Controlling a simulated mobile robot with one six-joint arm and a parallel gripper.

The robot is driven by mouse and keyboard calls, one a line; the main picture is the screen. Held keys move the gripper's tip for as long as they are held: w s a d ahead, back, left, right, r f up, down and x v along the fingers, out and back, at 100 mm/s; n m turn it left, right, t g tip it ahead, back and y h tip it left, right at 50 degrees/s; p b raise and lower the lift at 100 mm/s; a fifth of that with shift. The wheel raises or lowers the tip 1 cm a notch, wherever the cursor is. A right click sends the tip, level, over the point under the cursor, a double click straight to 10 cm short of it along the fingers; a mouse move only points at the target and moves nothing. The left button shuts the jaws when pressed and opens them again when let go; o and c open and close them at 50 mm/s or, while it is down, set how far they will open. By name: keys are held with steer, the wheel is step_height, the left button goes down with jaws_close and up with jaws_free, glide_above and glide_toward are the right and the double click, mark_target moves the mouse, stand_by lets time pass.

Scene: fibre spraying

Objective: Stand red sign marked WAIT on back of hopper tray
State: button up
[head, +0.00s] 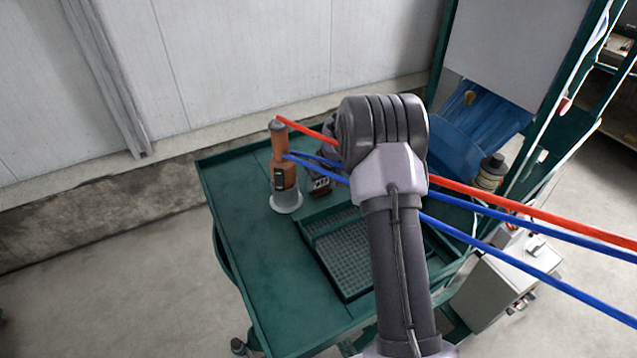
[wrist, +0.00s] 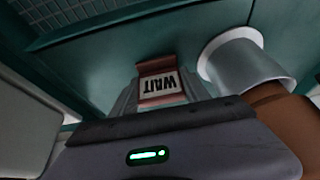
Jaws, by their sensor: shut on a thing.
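The red sign with a white face marked WAIT (wrist: 158,83) is in my gripper (wrist: 160,98), and its lettering appears upside down in the wrist view. In the head view a small dark red part of the sign (head: 320,189) shows left of my arm, beside the orange sprayer. My gripper is shut on the sign; my wrist mostly hides it in the head view. The green hopper tray (head: 250,240) lies beneath, and the sign is over its back part. I cannot tell whether the sign touches the tray.
The orange sprayer (head: 284,165) stands in a grey cup (head: 286,201) just left of the sign. A sunken grate (head: 345,262) lies nearer. Red and blue hoses (head: 500,208) cross behind my arm. The tray's front left is clear.

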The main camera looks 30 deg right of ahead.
steer(key=shift+f, duration=0.2)
steer(key=o, duration=1.4)
steer(key=shift+w+r, duration=0.1)
steer(key=shift+c, duration=0.2)
